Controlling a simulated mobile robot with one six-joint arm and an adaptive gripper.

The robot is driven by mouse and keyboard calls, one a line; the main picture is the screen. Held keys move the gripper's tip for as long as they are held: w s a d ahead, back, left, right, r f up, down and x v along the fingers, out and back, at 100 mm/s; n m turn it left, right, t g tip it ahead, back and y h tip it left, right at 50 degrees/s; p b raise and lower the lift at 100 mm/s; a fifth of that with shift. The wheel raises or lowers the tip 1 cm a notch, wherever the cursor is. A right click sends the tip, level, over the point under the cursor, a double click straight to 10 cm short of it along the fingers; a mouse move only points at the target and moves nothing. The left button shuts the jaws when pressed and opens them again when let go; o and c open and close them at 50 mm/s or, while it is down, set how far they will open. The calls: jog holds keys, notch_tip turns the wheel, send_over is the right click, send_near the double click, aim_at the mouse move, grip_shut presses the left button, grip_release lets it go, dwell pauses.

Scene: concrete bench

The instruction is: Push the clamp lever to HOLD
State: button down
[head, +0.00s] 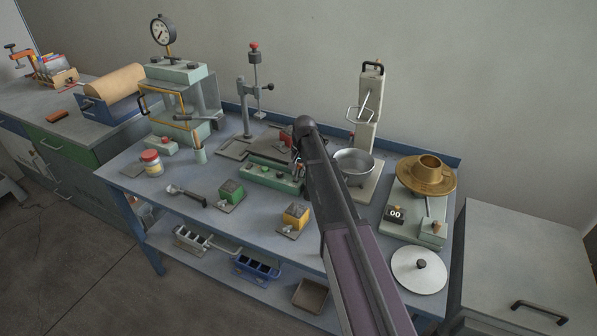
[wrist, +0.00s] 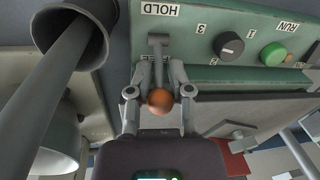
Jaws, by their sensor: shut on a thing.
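The clamp lever (wrist: 158,45) is a grey bar with an orange-brown ball knob (wrist: 160,101) in the wrist view. It stands on the green control panel (wrist: 205,20), close below the HOLD label (wrist: 160,10). Another label beside the lever is mostly covered by a finger. My gripper (wrist: 159,70) is shut on the lever, one finger on each side, with the knob between the fingers. In the head view the green panel box (head: 262,174) shows at the bench middle. My gripper (head: 298,155) is at its right end, mostly hidden by my arm; the lever is hidden there.
The panel also carries a black dial (wrist: 229,46) and a green RUN button (wrist: 273,55). A metal bowl (head: 353,163) under a mixer stand (head: 369,100) is close to the right of my arm. A post with a red knob (head: 254,75) rises behind the panel.

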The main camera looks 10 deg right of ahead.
aim_at(295, 183)
jog(key=shift+s, duration=0.15)
jog(key=shift+s+a+r+t+h, duration=0.15)
jog(key=shift+s+t+h, duration=0.1)
jog(key=shift+t+h, duration=0.4)
jog(key=shift+s+a+t+h+b, duration=0.1)
jog(key=shift+s+t+h+b, duration=0.15)
jog(key=shift+t, duration=0.35)
jog(key=shift+s+a+t+h+b, duration=0.1)
jog(key=shift+t+h+b, duration=0.15)
jog(key=shift+t, duration=0.3)
jog(key=t+b, duration=0.1)
jog(key=t+h+b, duration=0.2)
jog(key=shift+s+a+n, duration=0.3)
jog(key=shift+s+a, duration=0.05)
jog(key=shift+s, duration=0.05)
jog(key=shift+s+a+r+t+h+b, duration=0.1)
jog(key=shift+t+h+b, duration=0.35)
jog(key=shift+t+b, duration=0.1)
jog(key=c, duration=0.8)
grip_release()
jog(key=shift+r, duration=0.1)
jog(key=shift+o, duration=0.2)
